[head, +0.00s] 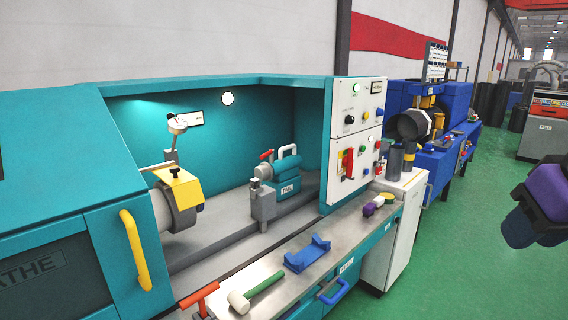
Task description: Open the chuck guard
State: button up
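The chuck guard (184,188) is a yellow cover with a small black knob on its top. It sits down over the upper front of the grey chuck (184,218), inside the teal lathe at the left. The lower part of the chuck shows below it. My gripper (538,212), a black and purple-blue shape, is at the right edge, partly cut off by the frame. It is far from the guard and touches nothing that I can see. Its fingers cannot be made out clearly.
A teal door (105,240) with a yellow handle (135,250) stands left of the chuck. A tailstock (282,175) and control panel (355,140) are to the right. The front shelf holds a mallet (254,293) and blue cradle (307,254). Green floor (465,240) is clear at right.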

aim_at(187, 193)
jog(key=u, duration=1.95)
jog(key=z, duration=0.9)
jog(key=i+l, duration=0.1)
jog(key=i, duration=0.4)
jog(key=i+l, duration=0.1)
jog(key=i, duration=0.35)
jog(key=i+j+u, duration=0.05)
